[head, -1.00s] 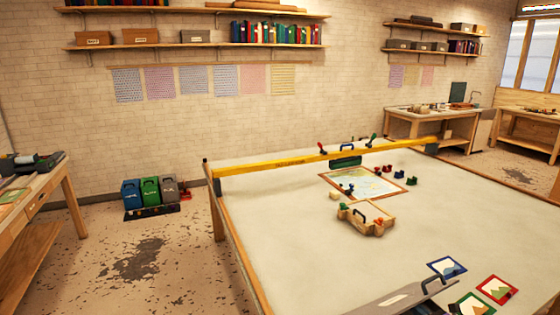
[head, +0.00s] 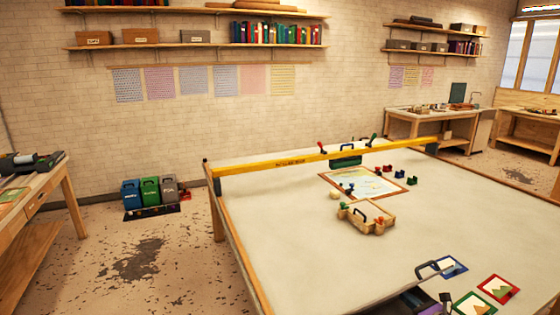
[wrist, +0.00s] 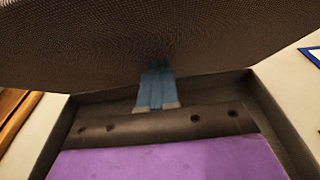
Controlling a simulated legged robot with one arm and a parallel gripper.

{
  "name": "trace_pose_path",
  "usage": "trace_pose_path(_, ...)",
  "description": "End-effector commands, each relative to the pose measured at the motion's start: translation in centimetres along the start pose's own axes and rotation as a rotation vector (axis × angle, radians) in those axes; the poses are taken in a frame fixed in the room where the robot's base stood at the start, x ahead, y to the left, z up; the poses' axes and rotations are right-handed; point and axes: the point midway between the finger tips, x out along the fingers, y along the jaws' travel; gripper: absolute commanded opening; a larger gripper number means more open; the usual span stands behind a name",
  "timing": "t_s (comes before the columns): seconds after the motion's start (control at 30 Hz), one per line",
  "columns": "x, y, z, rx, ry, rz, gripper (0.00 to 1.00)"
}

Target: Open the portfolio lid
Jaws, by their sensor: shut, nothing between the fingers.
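The portfolio is at the bottom edge of the head view, partly cut off. In the wrist view, the lid's dark underside (wrist: 150,40) hangs across the top, over the open dark case (wrist: 262,100) with a purple sheet (wrist: 170,160) inside. My gripper (wrist: 157,106), with blue fingers and grey tips, is shut and empty, just under the lid at the case's inner edge.
Red (head: 498,289) and blue (head: 449,267) framed pictures lie right of the portfolio, with a green one (head: 473,304) close beside it. A wooden block with a handle (head: 367,217) and a yellow beam (head: 320,158) stand farther back.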

Motion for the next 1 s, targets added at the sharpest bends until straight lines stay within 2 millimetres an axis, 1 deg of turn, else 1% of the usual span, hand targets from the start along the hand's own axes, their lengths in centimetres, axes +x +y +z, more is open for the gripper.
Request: trace_pose_path(1.0, 6.3, 0.0, 0.9, -0.003, 0.000, 0.001, 0.00)
